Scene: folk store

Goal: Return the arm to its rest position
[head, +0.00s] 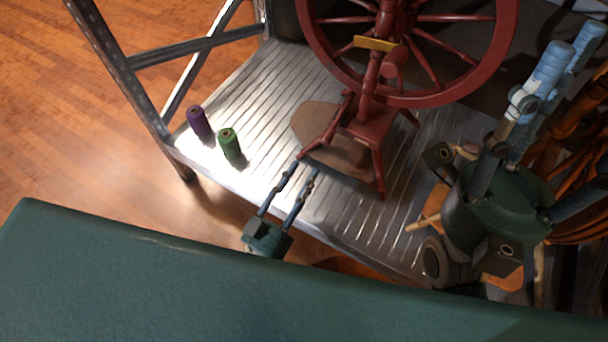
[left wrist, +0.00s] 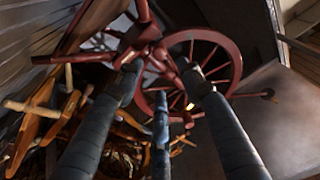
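My left gripper (head: 304,170) is in the lower middle of the head view, beyond the dark green surface in the foreground. Its fingers are apart with nothing between them, and they point toward the red spinning wheel (head: 371,128). In the left wrist view the spread fingers (left wrist: 165,90) appear in front of the spinning wheel (left wrist: 222,72). Whether they touch it cannot be told. My right gripper (head: 573,95) is at the right of the head view, large and near the camera. Its blue fingers are spread and hold nothing visible. Most of the left arm is hidden.
A purple spool (head: 198,122) and a green spool (head: 229,143) stand at the left end of the ribbed metal shelf (head: 262,100). A metal shelf post (head: 124,72) rises on the left. Orange-brown wooden items (head: 575,135) crowd the right. Wood floor (head: 60,110) is clear at left.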

